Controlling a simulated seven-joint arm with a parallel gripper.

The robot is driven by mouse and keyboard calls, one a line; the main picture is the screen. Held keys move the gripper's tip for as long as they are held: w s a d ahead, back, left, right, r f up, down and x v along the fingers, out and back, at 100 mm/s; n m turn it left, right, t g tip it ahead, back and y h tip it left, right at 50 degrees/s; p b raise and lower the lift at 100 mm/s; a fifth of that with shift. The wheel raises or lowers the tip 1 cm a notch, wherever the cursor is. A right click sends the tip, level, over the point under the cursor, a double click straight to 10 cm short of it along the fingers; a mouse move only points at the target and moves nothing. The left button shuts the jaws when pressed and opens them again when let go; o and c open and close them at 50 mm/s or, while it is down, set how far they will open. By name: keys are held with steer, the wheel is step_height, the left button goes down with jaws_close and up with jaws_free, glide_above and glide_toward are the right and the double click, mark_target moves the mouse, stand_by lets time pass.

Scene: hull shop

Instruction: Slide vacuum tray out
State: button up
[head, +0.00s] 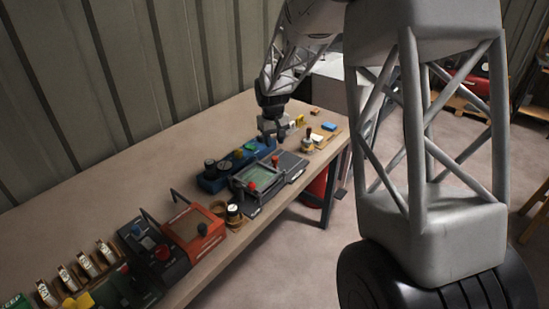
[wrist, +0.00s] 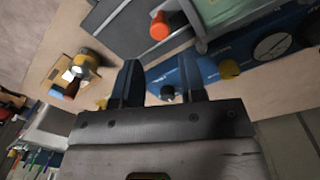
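The vacuum tray appears to be the flat dark grey plate (head: 291,167) at the right end of a grey frame with a greenish window (head: 259,175). An orange-red knob (head: 275,160) stands on or beside the plate; in the wrist view this knob (wrist: 159,27) is at the top, near the plate's dark surface (wrist: 115,22). My gripper (head: 273,138) hangs above the bench behind the plate, by the right end of a blue gauge unit (head: 213,182). In the wrist view its fingers (wrist: 163,70) are apart with nothing held between them. Finger contact cannot be told.
A wooden block with a small knobbed tool (wrist: 82,66) lies right of the plate in the head view. An orange box (head: 192,232) and dark units stand farther left on the bench (head: 130,165). The bench's front edge is close to the grey frame.

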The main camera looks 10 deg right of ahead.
mark_target(275, 157)
steer(key=shift+w+f, duration=0.1)
steer(key=shift+f, duration=0.1)
stand_by(0.3)
steer(key=shift+d+f, duration=0.15)
steer(key=shift+f, duration=3.65)
jaws_close()
